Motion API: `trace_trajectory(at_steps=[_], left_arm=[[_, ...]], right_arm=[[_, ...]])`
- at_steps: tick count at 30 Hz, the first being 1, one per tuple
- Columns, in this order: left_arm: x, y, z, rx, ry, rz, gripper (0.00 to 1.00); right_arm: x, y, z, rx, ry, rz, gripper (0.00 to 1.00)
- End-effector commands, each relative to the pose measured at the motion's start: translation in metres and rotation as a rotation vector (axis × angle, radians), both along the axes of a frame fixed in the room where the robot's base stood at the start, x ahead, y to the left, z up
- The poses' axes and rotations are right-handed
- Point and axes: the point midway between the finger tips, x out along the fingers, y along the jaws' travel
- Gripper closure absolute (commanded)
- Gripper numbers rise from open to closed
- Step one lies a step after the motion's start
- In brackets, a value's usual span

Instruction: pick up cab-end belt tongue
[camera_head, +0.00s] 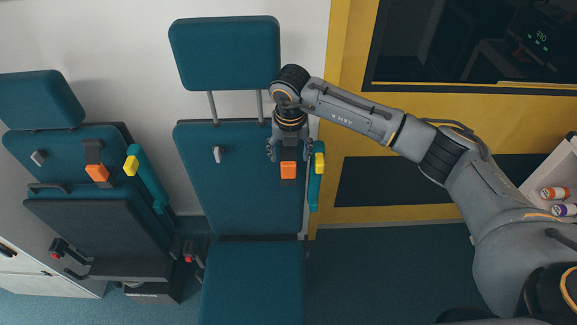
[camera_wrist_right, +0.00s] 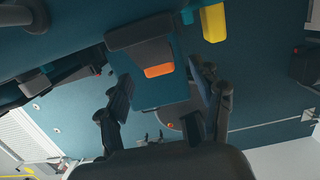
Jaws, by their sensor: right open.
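An orange piece on a dark strap, which looks like the belt tongue (camera_head: 288,170), sits on the right part of the middle seat's teal backrest (camera_head: 205,200). In the right wrist view the orange face (camera_wrist_right: 159,71) shows under a dark block, ahead of my fingers. My right gripper (camera_head: 289,153) is open, with one finger on each side, just above the orange piece in the head view. It is empty, and I cannot tell if it touches anything. A similar orange piece (camera_head: 97,172) is on the left seat. My left gripper is not in view.
A yellow block (camera_head: 319,162) on a teal post stands close to the right of the gripper; it also shows in the wrist view (camera_wrist_right: 213,22). A grey clip (camera_head: 217,154) is on the backrest. The headrest (camera_head: 225,52) is behind. Floor at right is clear.

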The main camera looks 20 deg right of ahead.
Motion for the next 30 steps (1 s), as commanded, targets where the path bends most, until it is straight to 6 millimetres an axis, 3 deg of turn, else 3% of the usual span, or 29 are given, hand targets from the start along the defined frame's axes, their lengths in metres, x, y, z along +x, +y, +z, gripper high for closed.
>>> trace_trajectory(at_steps=[7, 12, 20, 28, 30], left_arm=[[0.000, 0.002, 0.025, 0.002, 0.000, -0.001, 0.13], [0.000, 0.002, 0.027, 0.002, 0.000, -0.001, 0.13], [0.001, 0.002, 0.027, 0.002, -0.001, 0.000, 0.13], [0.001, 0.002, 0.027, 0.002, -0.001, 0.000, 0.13], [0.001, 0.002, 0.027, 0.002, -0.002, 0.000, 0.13]], right_arm=[[0.003, 0.002, -0.028, 0.000, 0.006, 0.000, 0.34], [0.007, 0.001, -0.048, 0.001, 0.003, -0.001, 0.34], [0.007, 0.001, -0.052, 0.001, 0.001, 0.000, 0.34], [0.007, 0.001, -0.052, 0.001, 0.001, 0.000, 0.89], [0.008, 0.001, -0.051, 0.002, 0.000, 0.000, 0.95]])
